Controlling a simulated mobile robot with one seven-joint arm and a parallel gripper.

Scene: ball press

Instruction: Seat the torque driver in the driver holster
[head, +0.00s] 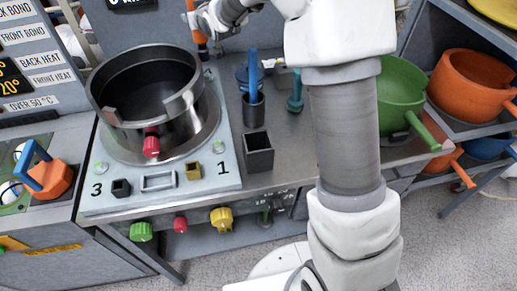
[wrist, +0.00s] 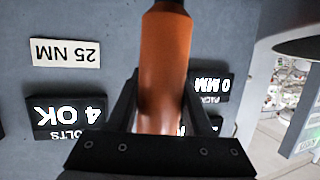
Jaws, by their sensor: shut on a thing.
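The torque driver shows as an orange handle (head: 196,32) at the top of the head view, upright above the back of the press. My gripper (head: 205,20) is shut on it. In the wrist view the orange handle (wrist: 166,55) stands between the two dark fingers of my gripper (wrist: 162,105). The driver's lower end is hard to make out. An open dark square holder (head: 259,153) stands on the bench right of the press plate. A dark round cup (head: 253,110) behind it holds a blue-handled tool (head: 253,72). I cannot tell for certain which is the driver holster.
A large metal ring (head: 150,90) stands on the press plate (head: 215,178). Green (head: 400,95) and orange (head: 465,85) pans sit at right. A "25 NM" label (wrist: 65,53) and a "4 OK" display (wrist: 68,112) face the wrist camera.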

